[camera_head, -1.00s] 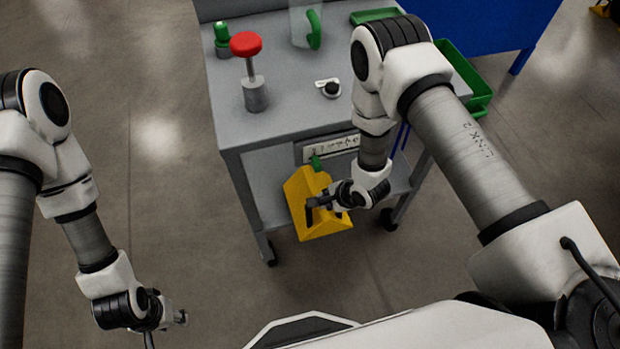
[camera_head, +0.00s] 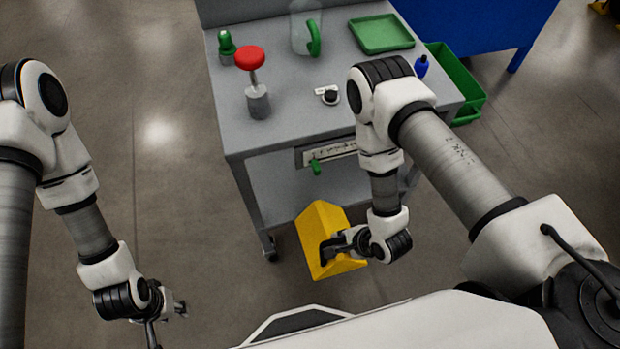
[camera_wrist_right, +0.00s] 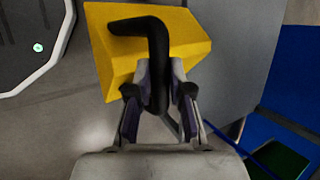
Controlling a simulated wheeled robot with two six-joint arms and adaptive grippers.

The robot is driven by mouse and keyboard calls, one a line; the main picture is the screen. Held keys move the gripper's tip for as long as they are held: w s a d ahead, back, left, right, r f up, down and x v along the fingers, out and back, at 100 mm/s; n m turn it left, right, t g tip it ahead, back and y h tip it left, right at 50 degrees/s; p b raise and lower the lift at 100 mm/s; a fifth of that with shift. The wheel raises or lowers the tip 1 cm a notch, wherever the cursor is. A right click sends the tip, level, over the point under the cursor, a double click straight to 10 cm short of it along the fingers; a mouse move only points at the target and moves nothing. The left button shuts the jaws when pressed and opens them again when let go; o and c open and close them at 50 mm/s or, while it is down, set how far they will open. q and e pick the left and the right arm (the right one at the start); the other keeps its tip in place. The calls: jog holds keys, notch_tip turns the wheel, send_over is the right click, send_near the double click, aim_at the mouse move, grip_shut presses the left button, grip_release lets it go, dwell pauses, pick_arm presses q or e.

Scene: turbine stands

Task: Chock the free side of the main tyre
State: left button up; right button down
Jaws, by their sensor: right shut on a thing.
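A yellow wheel chock (camera_head: 323,225) hangs in front of the grey cart's near side in the head view. My right gripper (camera_head: 333,245) is shut on the chock's black handle. In the right wrist view the fingers (camera_wrist_right: 160,95) close around the bent black handle (camera_wrist_right: 155,40), with the yellow chock (camera_wrist_right: 195,38) beyond them. My left gripper (camera_head: 178,308) is at the lower left over bare floor, away from the chock; its jaw state is unclear. No tyre shows in these views.
The grey cart (camera_head: 300,122) carries a red-knobbed tool (camera_head: 250,58), a green-capped bottle (camera_head: 226,42), a clear jug (camera_head: 300,30) and a green tray (camera_head: 382,33). A green bin (camera_head: 455,80) and a blue cabinet (camera_head: 500,20) stand right. Floor at left is clear.

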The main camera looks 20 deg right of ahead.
jog(key=s+r+p, duration=0.1)
jog(key=s+p, duration=0.1)
jog(key=s, duration=0.6)
jog(key=shift+s+d+p, duration=0.15)
jog(key=shift+s+p, duration=0.1)
jog(key=shift+p, duration=0.05)
